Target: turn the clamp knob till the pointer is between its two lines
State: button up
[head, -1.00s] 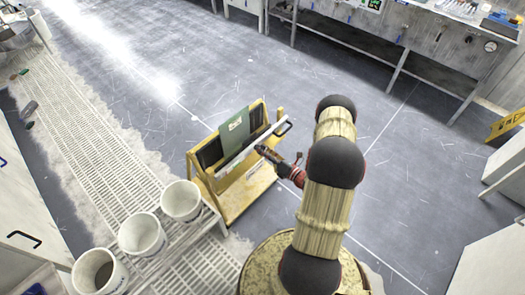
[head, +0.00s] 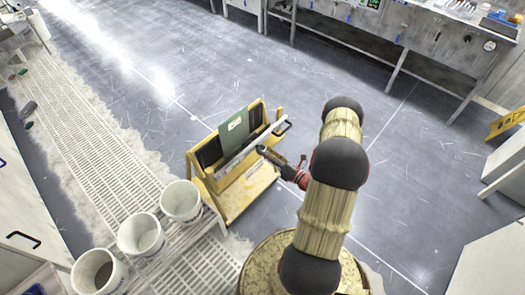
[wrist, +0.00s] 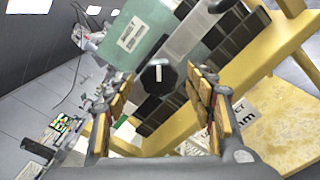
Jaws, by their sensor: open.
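The clamp knob (wrist: 157,77) is a dark, many-sided knob with a short white pointer mark, seen nearly face-on in the wrist view. It sits on a pale metal bar (wrist: 193,32) across the yellow rack. The two lines for the pointer cannot be made out. My gripper (wrist: 163,80) is open, its padded fingers to the left and right of the knob, with visible gaps. Whether the fingers reach to the knob's depth is unclear. In the head view my gripper (head: 262,150) is at the right side of the yellow rack (head: 238,198), and the knob is hidden.
A green labelled board (head: 234,132) and dark slabs (head: 210,152) stand in the rack. White buckets (head: 181,201) stand at its lower left. A workbench (head: 370,38) is at the back. The grey floor around the rack is mostly clear.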

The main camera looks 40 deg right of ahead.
jog(key=s, duration=0.9)
jog(key=shift+s+d, duration=0.4)
